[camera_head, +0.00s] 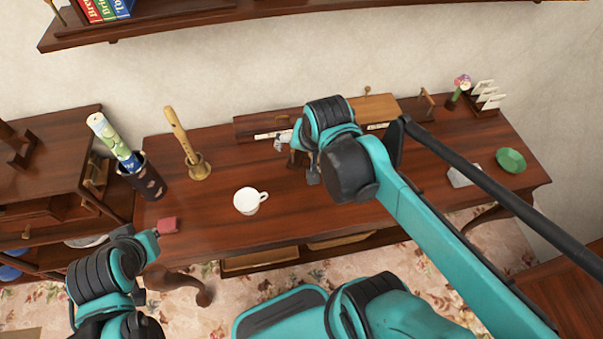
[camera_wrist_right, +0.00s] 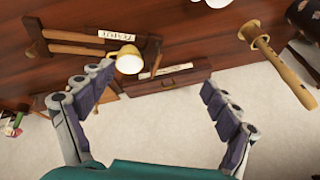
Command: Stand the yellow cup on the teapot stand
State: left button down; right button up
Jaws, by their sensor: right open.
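The yellow cup (camera_wrist_right: 128,58) shows in the right wrist view, close beyond the left-hand finger of my right gripper (camera_wrist_right: 157,82). The gripper is open, with nothing between its fingers. In the head view my right gripper (camera_head: 297,158) hangs over the back half of the table, and my arm hides the cup there. The cup overlaps a low dark wooden rack (camera_wrist_right: 75,50) with a white label. This may be the teapot stand, but I cannot tell for sure, nor whether the cup touches it. My left gripper (camera_head: 150,243) is low at the table's front left; its fingers are unclear.
A white cup (camera_head: 247,201) and a red block (camera_head: 167,225) are on the wooden table (camera_head: 310,220). A green bowl (camera_head: 511,160) is at the right. The table's front middle is largely clear.

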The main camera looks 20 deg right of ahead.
jog(key=s+a+f+n+t, duration=0.1)
jog(key=s+a+n+t, duration=0.1)
jog(key=s+n, duration=0.3)
jog(key=a+n, duration=0.1)
jog(key=n, duration=0.1)
jog(key=shift+s+f+n, duration=0.2)
jog(key=shift+f+n, duration=0.05)
jog(key=shift+n, duration=0.05)
jog(key=shift+a, duration=0.1)
